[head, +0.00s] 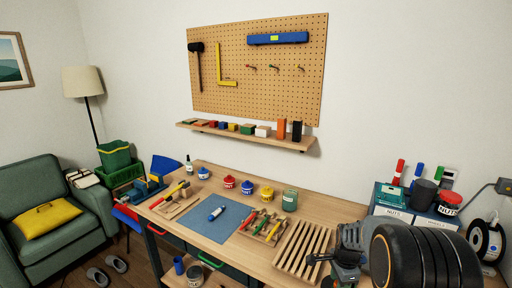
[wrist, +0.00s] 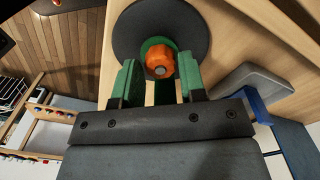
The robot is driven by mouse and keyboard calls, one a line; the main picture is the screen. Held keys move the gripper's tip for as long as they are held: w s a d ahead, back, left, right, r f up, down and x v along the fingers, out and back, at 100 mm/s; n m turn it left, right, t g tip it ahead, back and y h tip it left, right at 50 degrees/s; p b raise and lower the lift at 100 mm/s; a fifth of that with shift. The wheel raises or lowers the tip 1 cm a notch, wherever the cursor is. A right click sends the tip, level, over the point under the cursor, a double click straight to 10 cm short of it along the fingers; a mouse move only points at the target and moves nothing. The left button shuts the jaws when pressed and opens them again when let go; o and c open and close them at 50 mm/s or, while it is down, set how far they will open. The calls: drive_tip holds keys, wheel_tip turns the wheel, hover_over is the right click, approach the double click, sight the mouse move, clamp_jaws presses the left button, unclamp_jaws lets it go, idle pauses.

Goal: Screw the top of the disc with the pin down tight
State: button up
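In the wrist view a round dark grey disc (wrist: 190,22) lies on a light wooden surface. At its middle is an orange lobed top (wrist: 159,52) with a grey round pin end (wrist: 159,71) in it and a green part around it. My gripper (wrist: 160,75) has green finger pads, one on each side of the orange top. The fingers are apart, with a gap to the top on both sides. The gripper also shows in the head view (head: 333,264), low over the right part of the bench. I cannot make out the disc there.
A slatted wooden rack (head: 300,250) stands left of my gripper on the bench. A tray with tools (head: 262,228), a blue mat (head: 205,225) and several lidded pots are further left. Boxes (head: 400,210) stand behind my arm. A grey and blue object (wrist: 250,85) is right in the wrist view.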

drive_tip(key=shift+o, duration=0.2)
drive_tip(key=n, duration=1.7)
